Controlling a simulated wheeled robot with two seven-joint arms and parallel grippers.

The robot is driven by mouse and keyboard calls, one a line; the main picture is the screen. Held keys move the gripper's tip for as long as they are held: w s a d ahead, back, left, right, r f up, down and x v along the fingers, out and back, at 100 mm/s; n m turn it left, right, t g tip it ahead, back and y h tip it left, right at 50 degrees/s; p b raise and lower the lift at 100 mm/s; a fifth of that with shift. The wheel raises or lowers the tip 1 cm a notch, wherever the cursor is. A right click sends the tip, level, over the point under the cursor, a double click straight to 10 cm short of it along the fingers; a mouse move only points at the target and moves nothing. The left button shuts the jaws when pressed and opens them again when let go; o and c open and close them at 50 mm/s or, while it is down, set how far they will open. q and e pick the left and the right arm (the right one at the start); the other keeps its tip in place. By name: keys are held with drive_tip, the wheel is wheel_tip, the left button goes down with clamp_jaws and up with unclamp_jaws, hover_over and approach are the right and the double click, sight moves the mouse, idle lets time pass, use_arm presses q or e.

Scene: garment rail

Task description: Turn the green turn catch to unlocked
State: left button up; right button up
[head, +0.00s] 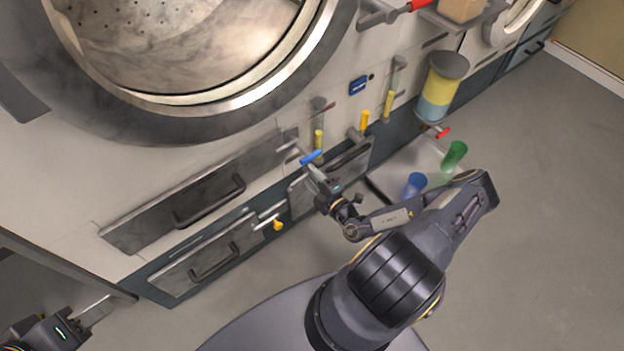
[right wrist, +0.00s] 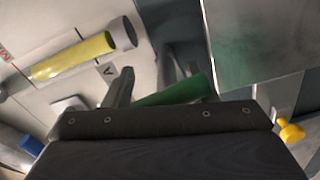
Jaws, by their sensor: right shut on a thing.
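The green turn catch (right wrist: 180,92) shows in the right wrist view as a slanted green handle, partly covered by my gripper's black body. I cannot make it out in the head view, where my arm is in front of that spot. My right gripper (head: 318,174) is at the machine's front panel, just below a blue handle (head: 311,157). In the right wrist view a dark finger (right wrist: 122,88) stands beside the green handle, and the gripper is shut on it.
A yellow handle (right wrist: 75,57) lies close to the right gripper; a yellow knob (head: 278,225) sits lower left. Drawer handles (head: 210,202) stick out further left. A green cup (head: 455,154), a blue cup (head: 414,183) and a yellow-blue canister (head: 440,85) are right. Floor beyond is clear.

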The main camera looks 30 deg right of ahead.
drive_tip(key=shift+d+f+m, duration=0.3)
drive_tip(key=shift+d+m, duration=0.35)
drive_tip(key=shift+m, duration=0.05)
drive_tip(key=shift+s+a+f, duration=0.1)
drive_tip(key=shift+a+f, duration=0.05)
drive_tip(key=o, duration=1.3)
drive_tip(key=shift+o, duration=0.9)
drive_tip(key=shift+r, duration=0.2)
drive_tip(key=shift+w+r, duration=0.15)
drive_tip(key=shift+w, duration=0.1)
drive_tip(key=s+p, duration=0.1)
drive_tip(key=s, duration=0.7)
